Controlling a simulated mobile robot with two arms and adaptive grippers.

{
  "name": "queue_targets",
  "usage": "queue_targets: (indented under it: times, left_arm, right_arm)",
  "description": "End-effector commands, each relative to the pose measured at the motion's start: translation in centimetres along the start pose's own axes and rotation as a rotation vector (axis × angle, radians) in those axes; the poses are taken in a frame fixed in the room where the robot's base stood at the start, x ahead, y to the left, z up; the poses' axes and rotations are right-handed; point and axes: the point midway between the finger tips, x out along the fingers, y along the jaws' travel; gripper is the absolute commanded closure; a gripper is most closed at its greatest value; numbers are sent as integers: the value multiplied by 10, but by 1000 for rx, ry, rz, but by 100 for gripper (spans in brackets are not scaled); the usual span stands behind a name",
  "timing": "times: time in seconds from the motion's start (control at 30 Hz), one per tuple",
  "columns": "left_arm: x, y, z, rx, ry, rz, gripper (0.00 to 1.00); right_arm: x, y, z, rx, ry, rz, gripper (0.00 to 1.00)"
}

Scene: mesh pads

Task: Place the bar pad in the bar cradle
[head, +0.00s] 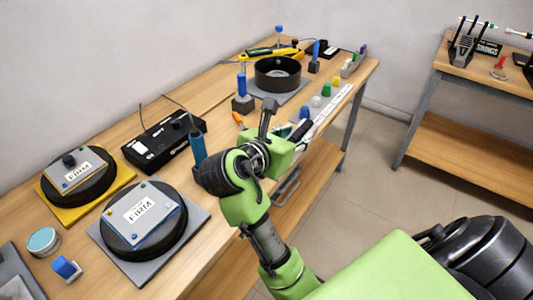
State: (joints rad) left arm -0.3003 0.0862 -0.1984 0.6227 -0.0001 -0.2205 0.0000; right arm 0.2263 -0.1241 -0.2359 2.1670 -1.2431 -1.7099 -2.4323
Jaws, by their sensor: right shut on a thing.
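My right arm reaches over the front edge of the workbench (160,262). Its dark gripper end (266,118) is above the bench, beyond the green wrist, and is small and partly hidden. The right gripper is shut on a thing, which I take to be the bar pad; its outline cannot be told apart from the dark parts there. I cannot tell which fixture is the bar cradle. Two round dark pads with plates marked FIRM lie at the left, one on a yellow mat (57,207) and one on a grey mat (172,262). My left gripper is not in view.
A black box (165,140) stands behind the arm. Blue posts (242,85) stand in dark blocks, and a black round tray (278,72) sits farther back. Small coloured pieces (326,89) line the bench's right edge. A second table (490,77) stands at the right across open floor.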

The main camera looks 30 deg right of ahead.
Motion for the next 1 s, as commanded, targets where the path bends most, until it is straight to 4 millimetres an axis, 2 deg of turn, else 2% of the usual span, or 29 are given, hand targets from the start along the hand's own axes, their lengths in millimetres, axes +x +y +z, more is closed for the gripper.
queue_targets:
  times: [0.17,0.33,0.57,0.6,0.8,1.0]
  left_arm:
    - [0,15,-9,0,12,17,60]
    - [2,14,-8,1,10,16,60]
    - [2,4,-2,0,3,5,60]
    - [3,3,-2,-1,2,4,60]
    - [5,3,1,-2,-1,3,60]
    - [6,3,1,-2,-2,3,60]
  right_arm:
    - [18,4,6,11,1,-19,100]
    - [40,34,-2,9,2,-19,100]
    - [70,77,-12,10,3,-19,100]
    - [76,82,-22,7,4,-20,100]
    - [100,105,-46,9,3,-19,100]
    - [108,114,-54,13,2,-18,100]
